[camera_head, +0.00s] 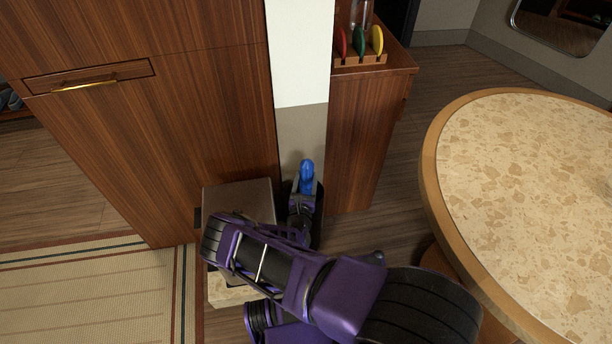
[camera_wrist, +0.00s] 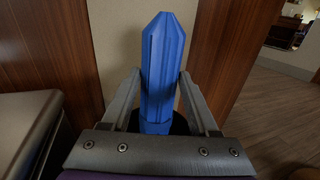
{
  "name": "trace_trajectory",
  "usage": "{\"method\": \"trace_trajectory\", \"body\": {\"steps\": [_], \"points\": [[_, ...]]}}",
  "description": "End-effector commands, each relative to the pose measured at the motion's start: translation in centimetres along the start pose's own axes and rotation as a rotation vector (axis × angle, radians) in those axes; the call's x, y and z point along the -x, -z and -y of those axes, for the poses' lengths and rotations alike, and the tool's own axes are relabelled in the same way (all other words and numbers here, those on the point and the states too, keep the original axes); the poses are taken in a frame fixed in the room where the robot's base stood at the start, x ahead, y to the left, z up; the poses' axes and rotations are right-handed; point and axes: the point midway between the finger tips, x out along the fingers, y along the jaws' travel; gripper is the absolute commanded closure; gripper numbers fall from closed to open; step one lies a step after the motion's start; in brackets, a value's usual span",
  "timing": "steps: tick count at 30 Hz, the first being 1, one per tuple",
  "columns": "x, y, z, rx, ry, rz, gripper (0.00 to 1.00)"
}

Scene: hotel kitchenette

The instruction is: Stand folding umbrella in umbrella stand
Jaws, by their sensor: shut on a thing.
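The folding umbrella (camera_head: 306,171) is blue and closed. It is upright in the wrist view (camera_wrist: 163,48), between the two fingers of my gripper (camera_wrist: 160,82). My gripper is shut on it, and it also shows in the head view (camera_head: 302,203). A dark container (camera_head: 319,222), which looks like the umbrella stand, is around and below my gripper, beside the wall. In the wrist view a black rounded opening (camera_wrist: 181,124) shows behind the umbrella's lower part. The umbrella's lower end is hidden, so I cannot tell how deep it sits or whether it touches the bottom.
A grey-brown flat-topped box (camera_head: 240,197) stands close on the left. A tall wooden cabinet (camera_head: 170,130) is behind it. A lower wooden cabinet (camera_head: 361,140) holding a rack of coloured items (camera_head: 360,60) is on the right. A round speckled table (camera_head: 530,190) fills the right side.

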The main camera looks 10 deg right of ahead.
Motion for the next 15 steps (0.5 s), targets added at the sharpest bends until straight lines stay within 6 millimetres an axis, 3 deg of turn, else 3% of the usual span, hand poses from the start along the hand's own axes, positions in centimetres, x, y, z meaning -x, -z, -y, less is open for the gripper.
{"method": "trace_trajectory", "body": {"steps": [12, 13, 15], "points": [[-0.01, 0.24, -0.01, 0.0, 0.0, 0.002, 1.0], [-0.01, 0.24, -0.01, -0.001, 0.0, 0.002, 0.34], [-0.01, 0.25, -0.01, -0.001, 0.0, 0.002, 0.21]]}}
